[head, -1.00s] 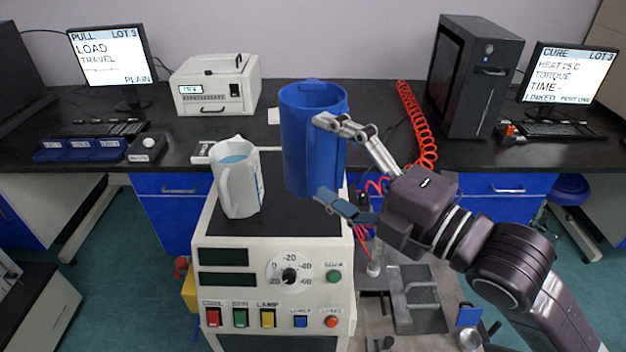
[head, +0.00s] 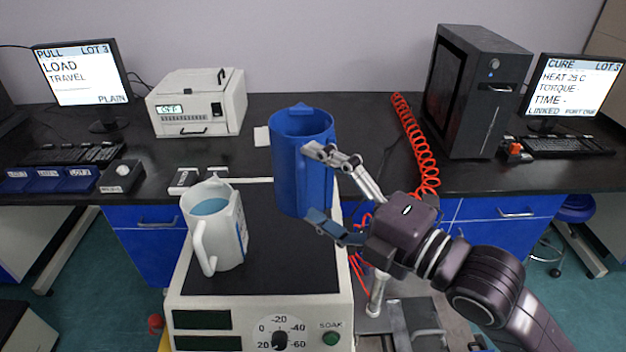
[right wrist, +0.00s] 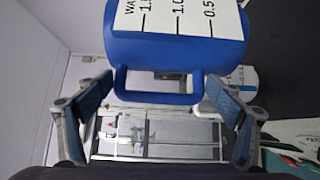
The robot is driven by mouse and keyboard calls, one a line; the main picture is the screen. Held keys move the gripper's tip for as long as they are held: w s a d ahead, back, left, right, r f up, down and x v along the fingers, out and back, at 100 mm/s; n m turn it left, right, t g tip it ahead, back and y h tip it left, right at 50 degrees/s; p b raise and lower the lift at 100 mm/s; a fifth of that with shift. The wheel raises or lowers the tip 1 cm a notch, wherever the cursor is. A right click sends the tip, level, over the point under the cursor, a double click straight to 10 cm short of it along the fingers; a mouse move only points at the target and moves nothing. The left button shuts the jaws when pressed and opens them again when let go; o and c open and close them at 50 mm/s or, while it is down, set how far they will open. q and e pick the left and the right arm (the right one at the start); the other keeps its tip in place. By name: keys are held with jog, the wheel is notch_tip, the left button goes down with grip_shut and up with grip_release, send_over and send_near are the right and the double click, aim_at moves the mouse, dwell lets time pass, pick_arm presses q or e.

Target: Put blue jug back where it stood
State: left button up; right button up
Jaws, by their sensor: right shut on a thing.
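The blue jug (head: 297,165) is upright in the head view, at the back right of a white instrument's black top (head: 290,262). I cannot tell whether its base touches that top. My right gripper (head: 311,184) comes from the right and is shut on the jug. In the right wrist view my right gripper's fingers (right wrist: 158,84) flank the handle of the blue jug (right wrist: 180,50), whose white label carries a scale. My left gripper is not in view.
A white jug (head: 228,245) with blue liquid stands left on the black top. Behind is a dark bench (head: 370,140) with a white box device (head: 197,105), a coiled red hose (head: 412,140), a computer tower (head: 478,90) and two screens. The front part of the black top is clear.

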notch_tip(320, 180, down, 15)
jog(key=shift+b, duration=0.35)
dwell(0.3)
jog(key=shift+w+f, duration=0.1)
jog(key=o, duration=2)
jog(key=shift+f, duration=0.35)
